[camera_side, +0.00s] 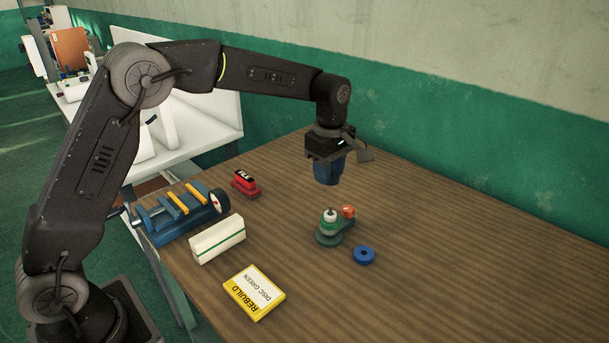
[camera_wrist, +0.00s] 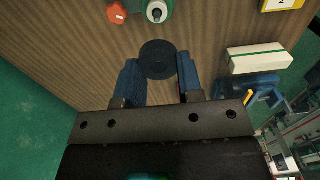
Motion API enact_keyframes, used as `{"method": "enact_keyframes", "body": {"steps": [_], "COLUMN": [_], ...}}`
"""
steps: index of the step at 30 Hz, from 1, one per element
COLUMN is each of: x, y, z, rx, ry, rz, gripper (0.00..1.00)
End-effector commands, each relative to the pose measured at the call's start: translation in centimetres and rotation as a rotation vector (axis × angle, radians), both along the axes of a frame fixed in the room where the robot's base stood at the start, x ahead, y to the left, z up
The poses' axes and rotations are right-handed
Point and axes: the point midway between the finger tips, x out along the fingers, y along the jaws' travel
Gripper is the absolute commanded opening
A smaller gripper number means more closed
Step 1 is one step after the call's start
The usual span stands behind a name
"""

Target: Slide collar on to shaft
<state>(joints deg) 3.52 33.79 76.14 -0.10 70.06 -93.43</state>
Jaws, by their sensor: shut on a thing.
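My gripper (camera_side: 328,172) has blue fingers and hangs above the table, higher than the green fixture (camera_side: 330,238). In the wrist view, my gripper (camera_wrist: 158,72) is shut on a dark round collar (camera_wrist: 158,58), held between the fingertips; the fingers hide it in the side view. The upright shaft (camera_side: 330,214) on the fixture has a pale top and a green band around it. The shaft (camera_wrist: 157,12) also shows at the top edge of the wrist view, apart from the collar. A blue ring (camera_side: 364,256) lies flat on the table beside the fixture.
The table's right side (camera_side: 480,270) is clear.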

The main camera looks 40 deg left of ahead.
Motion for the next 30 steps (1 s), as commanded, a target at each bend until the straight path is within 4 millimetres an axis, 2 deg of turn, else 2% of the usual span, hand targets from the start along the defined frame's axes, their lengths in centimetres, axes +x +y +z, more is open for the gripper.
{"method": "enact_keyframes", "body": {"steps": [7, 24, 30], "x": [0.2, 0.2, 0.2], "y": [-0.4, -0.3, -0.3], "z": [-0.9, -5.7, -6.3], "rx": [0.000, 0.000, 0.000], "ry": [0.002, 0.001, 0.001], "rz": [0.001, 0.001, 0.000], "gripper": [0.12, 0.12, 0.12]}}
